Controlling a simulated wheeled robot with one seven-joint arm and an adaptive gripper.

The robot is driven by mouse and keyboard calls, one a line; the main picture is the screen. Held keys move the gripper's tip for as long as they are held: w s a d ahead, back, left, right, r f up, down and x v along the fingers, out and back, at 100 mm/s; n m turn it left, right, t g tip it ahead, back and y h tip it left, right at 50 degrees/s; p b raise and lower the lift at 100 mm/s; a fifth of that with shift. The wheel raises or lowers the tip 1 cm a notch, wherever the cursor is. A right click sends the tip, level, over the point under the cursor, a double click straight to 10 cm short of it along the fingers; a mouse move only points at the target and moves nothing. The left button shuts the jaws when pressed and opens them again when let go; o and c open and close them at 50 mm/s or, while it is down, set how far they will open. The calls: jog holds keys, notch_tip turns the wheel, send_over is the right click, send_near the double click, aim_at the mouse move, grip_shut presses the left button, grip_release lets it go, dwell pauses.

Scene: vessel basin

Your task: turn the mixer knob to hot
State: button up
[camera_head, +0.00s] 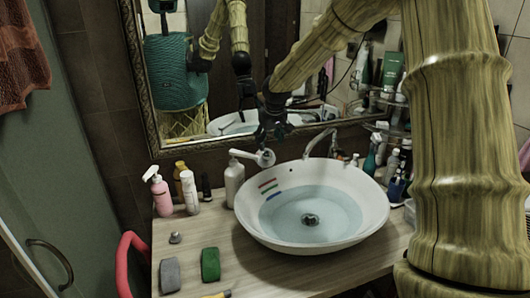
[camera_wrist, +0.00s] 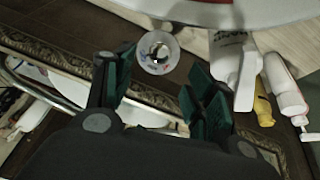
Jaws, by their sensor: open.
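A pale round knob (camera_head: 266,158), apparently the mixer knob, is at the back edge of the white basin (camera_head: 252,222), left of the curved chrome spout (camera_head: 320,140). In the wrist view it is a whitish disc with a dark, shiny centre (camera_wrist: 157,52). My gripper (camera_head: 270,134) is just above it, pointing down. In the wrist view my gripper (camera_wrist: 162,62) has its green-padded fingers spread, with the knob between and beyond the tips. I cannot tell whether they touch it. Red, green and blue stripes (camera_head: 270,189) mark the basin's inner wall. Which setting the knob is at is unclear.
A white pump bottle (camera_head: 234,182) stands close left of the knob. More bottles (camera_head: 190,190) stand left, others (camera_head: 395,170) right. A framed mirror (camera_head: 290,60) is close behind. Green (camera_head: 210,264) and grey (camera_head: 169,275) blocks lie in front on the wooden counter.

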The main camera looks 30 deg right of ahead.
aim_at(267, 154)
jog(key=shift+p+x, duration=1)
jog(key=shift+x, duration=3.55)
jog(key=c, duration=1)
jog(key=shift+n, duration=0.3)
jog(key=n+h, duration=0.1)
jog(key=n, duration=0.3)
jog(key=shift+n+h+b, duration=0.35)
jog(key=shift+n+h, duration=0.05)
jog(key=n+t+h+b, duration=0.1)
jog(key=n+b, duration=0.1)
jog(key=n, duration=0.3)
jog(key=shift+n, duration=0.4)
jog(key=shift+t+h, duration=0.3)
